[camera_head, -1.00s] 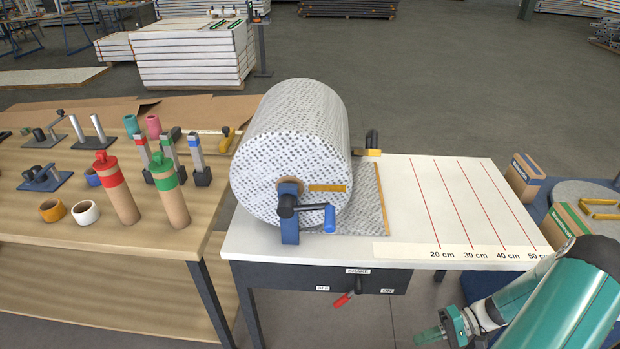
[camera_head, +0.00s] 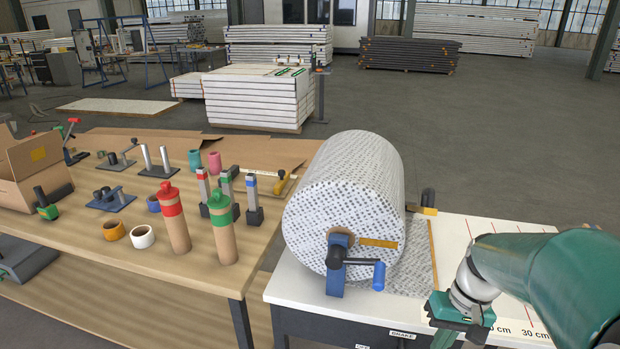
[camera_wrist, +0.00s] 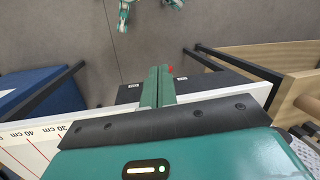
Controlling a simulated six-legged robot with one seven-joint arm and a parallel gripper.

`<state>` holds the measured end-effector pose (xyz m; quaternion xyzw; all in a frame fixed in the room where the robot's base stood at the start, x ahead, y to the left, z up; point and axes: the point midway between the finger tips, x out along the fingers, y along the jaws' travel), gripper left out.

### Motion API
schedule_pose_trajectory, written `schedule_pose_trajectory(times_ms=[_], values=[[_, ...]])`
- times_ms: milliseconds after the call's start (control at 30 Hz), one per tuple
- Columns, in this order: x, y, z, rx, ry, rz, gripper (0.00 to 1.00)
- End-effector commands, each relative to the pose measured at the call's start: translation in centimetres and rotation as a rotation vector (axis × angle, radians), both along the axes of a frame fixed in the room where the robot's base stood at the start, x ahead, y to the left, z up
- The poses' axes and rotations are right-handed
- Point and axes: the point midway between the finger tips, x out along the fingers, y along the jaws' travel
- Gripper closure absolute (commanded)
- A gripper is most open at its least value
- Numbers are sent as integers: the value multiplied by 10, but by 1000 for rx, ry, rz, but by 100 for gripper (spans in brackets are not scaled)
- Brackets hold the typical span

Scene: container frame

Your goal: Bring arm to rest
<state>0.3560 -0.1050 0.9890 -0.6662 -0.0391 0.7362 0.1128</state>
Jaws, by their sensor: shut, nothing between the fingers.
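My green arm comes in from the right edge of the head view and covers part of the white table. My gripper (camera_head: 447,335) is at its end, low in the picture, in front of the table's near edge. In the wrist view my gripper (camera_wrist: 158,75) shows its two green fingers pressed together, with nothing between them. They point past the table edge toward the floor.
A large patterned roll (camera_head: 345,200) with a blue crank lies on the white table (camera_head: 300,285), left of my gripper. A wooden bench (camera_head: 85,240) holds tubes, tape rolls and clamps. A blue surface (camera_wrist: 30,85) shows in the wrist view. Grey floor lies beyond.

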Motion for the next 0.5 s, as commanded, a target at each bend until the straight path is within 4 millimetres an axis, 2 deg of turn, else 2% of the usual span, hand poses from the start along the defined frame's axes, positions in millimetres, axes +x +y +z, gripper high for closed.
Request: schedule_pose_trajectory(times_ms=[33,200,500], values=[[-2,11,14,-37,-39,14,100],[-14,39,49,-136,-161,33,100],[-46,84,98,-232,-418,51,100]])
